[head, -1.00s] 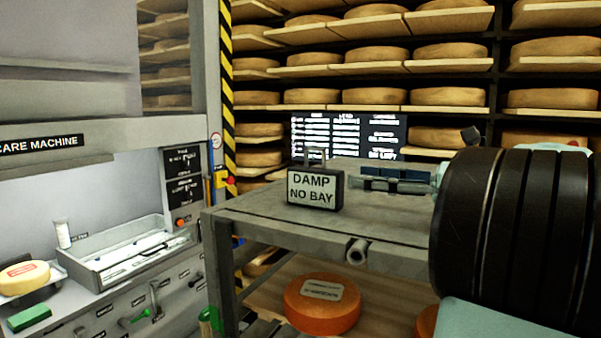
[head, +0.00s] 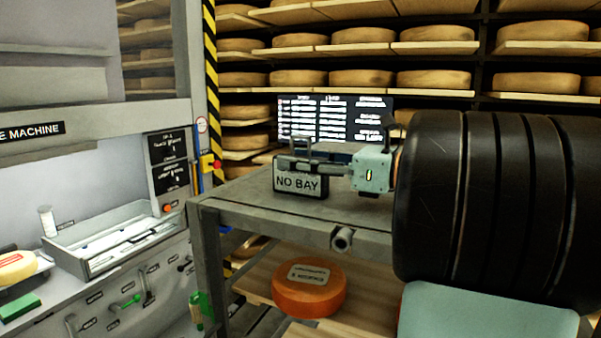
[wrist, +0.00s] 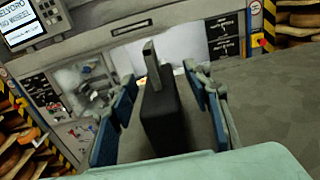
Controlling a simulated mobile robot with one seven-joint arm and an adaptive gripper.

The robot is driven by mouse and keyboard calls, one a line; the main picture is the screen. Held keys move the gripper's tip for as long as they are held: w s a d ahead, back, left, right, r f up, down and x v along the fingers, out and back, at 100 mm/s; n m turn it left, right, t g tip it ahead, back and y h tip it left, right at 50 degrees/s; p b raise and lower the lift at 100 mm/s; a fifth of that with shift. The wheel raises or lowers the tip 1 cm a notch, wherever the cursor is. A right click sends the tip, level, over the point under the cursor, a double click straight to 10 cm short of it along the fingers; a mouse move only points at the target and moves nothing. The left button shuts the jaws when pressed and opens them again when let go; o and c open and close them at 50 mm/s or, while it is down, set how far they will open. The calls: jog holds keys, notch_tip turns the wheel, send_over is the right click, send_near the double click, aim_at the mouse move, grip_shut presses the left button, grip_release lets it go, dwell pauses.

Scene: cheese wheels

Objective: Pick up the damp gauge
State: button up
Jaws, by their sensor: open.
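The damp gauge (head: 299,184) is a small dark box with a pale front and a handle on top. It stands upright on the grey table top; its lower line reads "NO BAY", and its upper front is covered by my gripper (head: 296,163). In the wrist view the gauge (wrist: 168,125) is between the two blue-padded fingers of my gripper (wrist: 158,80), with its handle pointing up the picture. The gripper is open, with a gap visible on each side of the gauge.
The grey table (head: 240,196) has bare room left of the gauge. A dark text screen (head: 335,118) stands behind it. An orange cheese wheel (head: 308,290) lies on the shelf below. A care machine with an open tray (head: 110,240) is at left.

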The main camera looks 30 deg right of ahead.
jog(key=shift+c, duration=0.4)
grip_shut()
jog(key=shift+r, duration=0.1)
